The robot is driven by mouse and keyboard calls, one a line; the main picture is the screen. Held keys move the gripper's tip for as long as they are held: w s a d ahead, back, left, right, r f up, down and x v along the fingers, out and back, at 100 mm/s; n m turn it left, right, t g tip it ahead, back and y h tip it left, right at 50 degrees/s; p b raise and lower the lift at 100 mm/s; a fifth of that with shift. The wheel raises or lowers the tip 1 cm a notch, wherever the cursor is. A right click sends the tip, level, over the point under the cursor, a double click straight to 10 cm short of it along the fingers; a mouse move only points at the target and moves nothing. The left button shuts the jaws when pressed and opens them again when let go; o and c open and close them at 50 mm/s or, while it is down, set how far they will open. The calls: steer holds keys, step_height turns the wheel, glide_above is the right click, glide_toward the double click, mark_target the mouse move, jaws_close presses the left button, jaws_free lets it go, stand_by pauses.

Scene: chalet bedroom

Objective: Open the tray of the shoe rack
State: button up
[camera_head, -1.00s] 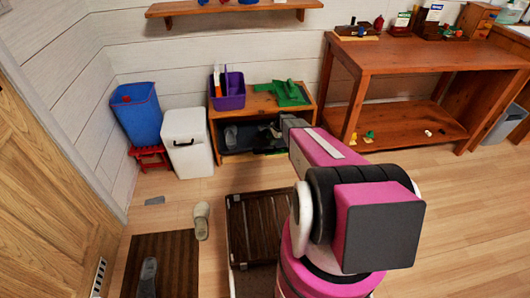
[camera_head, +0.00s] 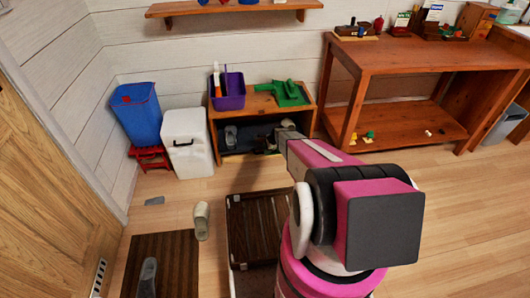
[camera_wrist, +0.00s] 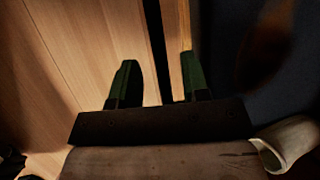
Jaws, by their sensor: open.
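The shoe rack (camera_head: 312,118) is a low wooden cabinet against the back wall in the head view. Its open front shows a dark blue-grey tray area (camera_head: 240,150) with a grey shoe (camera_head: 231,137) at the left. My arm covers the rack's right part, and my gripper is mostly hidden there. In the wrist view, my gripper (camera_wrist: 158,80) has two green fingers spread apart. A narrow wooden edge (camera_wrist: 174,35) and a dark gap run between them. The dark tray surface (camera_wrist: 225,70) lies to the right; contact cannot be told.
A purple caddy (camera_head: 233,101) and a green item (camera_head: 290,94) sit on the rack. A white bin (camera_head: 188,155) stands at its left, a wooden table (camera_head: 430,58) at its right. A slatted wooden piece (camera_head: 252,225) and a loose shoe (camera_head: 202,220) lie in front.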

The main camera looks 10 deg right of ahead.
steer(key=shift+x, duration=1.1)
jaws_close()
steer(key=shift+s, duration=0.2)
